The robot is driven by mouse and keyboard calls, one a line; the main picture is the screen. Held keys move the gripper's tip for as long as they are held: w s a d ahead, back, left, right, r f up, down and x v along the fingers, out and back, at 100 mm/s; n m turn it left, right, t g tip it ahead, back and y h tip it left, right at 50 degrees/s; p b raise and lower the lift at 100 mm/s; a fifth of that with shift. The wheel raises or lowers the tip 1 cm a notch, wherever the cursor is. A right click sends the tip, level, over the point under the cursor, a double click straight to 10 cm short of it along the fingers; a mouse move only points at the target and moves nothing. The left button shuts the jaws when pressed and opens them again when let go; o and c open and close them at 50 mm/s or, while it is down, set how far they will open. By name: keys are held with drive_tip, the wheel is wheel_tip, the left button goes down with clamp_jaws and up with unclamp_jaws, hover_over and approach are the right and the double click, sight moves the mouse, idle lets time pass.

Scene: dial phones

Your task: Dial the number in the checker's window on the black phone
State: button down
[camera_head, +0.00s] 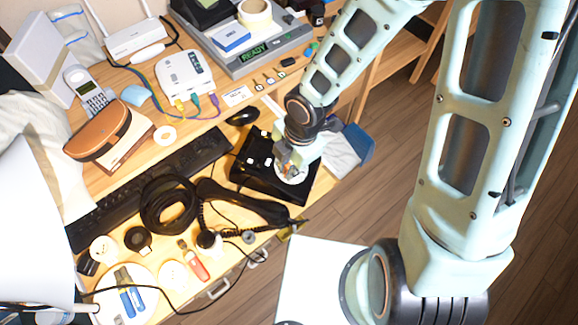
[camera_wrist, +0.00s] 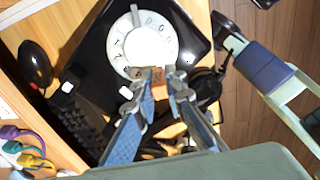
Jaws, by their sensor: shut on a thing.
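The black phone (camera_head: 250,172) sits on the wooden desk with its handset (camera_head: 243,203) lying off it. Its white rotary dial (camera_wrist: 130,48) with dark digits shows in the wrist view; in the head view the dial is mostly hidden by my gripper (camera_head: 290,168). In the wrist view my gripper (camera_wrist: 160,88) is shut on a small copper-brown piece (camera_wrist: 158,76), with its tips at the dial's lower edge. I cannot tell whether they touch the dial. The checker (camera_head: 245,45) stands at the back of the desk; its window (camera_head: 254,55) reads READY in green.
A black keyboard (camera_head: 150,190) and coiled cable (camera_head: 168,205) lie left of the phone. A black mouse (camera_head: 242,117) lies behind it. A white router box (camera_head: 184,75), cordless phone (camera_head: 88,92) and brown case (camera_head: 98,132) stand farther left. The desk's right edge is close to the phone.

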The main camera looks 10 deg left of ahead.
drive_tip(key=shift+w+a+r, duration=0.2)
drive_tip(key=shift+w+a, duration=0.15)
drive_tip(key=shift+a, duration=0.15)
drive_tip(key=shift+w+a+r+p, duration=0.1)
drive_tip(key=shift+p, duration=0.2)
drive_tip(key=shift+w+a+r, duration=0.1)
drive_tip(key=shift+w, duration=0.05)
drive_tip(key=shift+w+a, duration=0.15)
drive_tip(key=shift+w, duration=0.05)
drive_tip(key=shift+w+a+r+p, duration=0.15)
drive_tip(key=shift+w+p, duration=0.2)
drive_tip(key=shift+p, duration=0.1)
drive_tip(key=shift+w, duration=0.35)
